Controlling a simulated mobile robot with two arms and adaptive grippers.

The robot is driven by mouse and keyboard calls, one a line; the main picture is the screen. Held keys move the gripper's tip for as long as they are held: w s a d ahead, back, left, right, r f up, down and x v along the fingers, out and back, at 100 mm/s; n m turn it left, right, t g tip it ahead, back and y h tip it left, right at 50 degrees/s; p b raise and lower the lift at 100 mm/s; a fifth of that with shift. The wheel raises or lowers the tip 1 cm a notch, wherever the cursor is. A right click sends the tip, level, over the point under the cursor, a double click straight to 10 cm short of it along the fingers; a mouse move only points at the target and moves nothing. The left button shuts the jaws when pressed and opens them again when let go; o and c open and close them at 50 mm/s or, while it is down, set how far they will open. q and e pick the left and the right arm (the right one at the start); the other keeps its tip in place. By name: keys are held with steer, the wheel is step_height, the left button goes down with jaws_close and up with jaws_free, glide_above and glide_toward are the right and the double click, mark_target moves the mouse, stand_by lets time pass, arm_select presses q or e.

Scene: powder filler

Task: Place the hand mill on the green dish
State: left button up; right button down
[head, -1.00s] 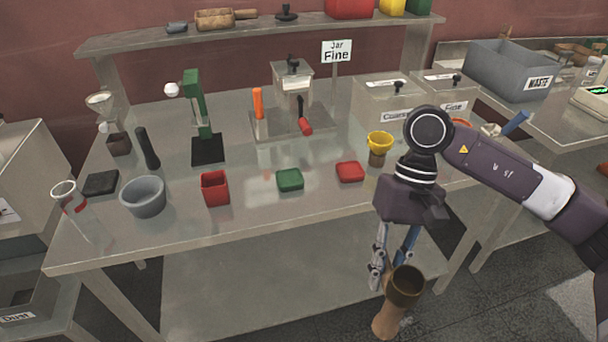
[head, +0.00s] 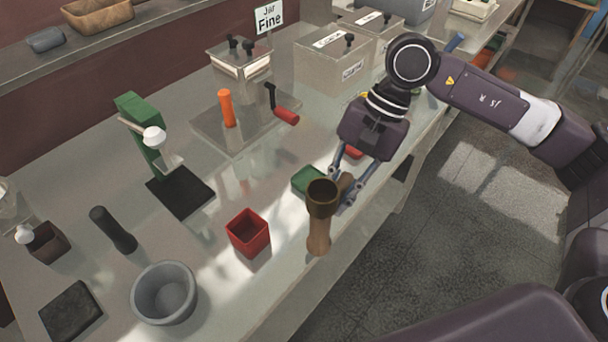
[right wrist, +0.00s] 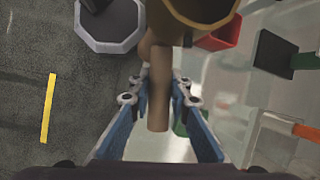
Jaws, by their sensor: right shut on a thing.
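The hand mill (head: 319,232) is a brown wooden grinder with a dark open cup on top and a side handle. My right gripper (head: 343,186) is shut on that handle and holds the mill roughly upright, over the table's front edge in the head view. In the right wrist view, the handle (right wrist: 158,100) lies between the fingers and the cup (right wrist: 205,8) is at the top. The green dish (head: 303,181) is on the table just behind the mill, partly hidden by it. My left gripper is not in view.
A red square cup (head: 248,236) stands left of the mill, with a grey bowl (head: 164,296) further left. A red dish (head: 354,152) shows behind my right gripper.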

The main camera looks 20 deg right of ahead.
steer(key=w+a+r+n+t+h+p, duration=0.1)
steer(key=w+a+r+n+h, duration=0.15)
steer(key=r+n, duration=0.6)
steer(key=w+a+r+n+t+h+p, duration=0.1)
steer(key=w+r+n+h, duration=0.3)
steer(key=n, duration=1)
steer(key=w+a+r+n+h+p, duration=0.25)
steer(key=r+n, duration=0.35)
steer(key=n, duration=0.6)
step_height(320, 180, down, 20)
steer(key=p, duration=0.2)
steer(key=shift+w+d+m+h, duration=0.25)
steer(key=shift+w+m+h, duration=0.1)
steer(key=shift+h, duration=0.05)
steer(key=c, duration=1.8)
jaws_free()
steer(key=shift+f, duration=0.15)
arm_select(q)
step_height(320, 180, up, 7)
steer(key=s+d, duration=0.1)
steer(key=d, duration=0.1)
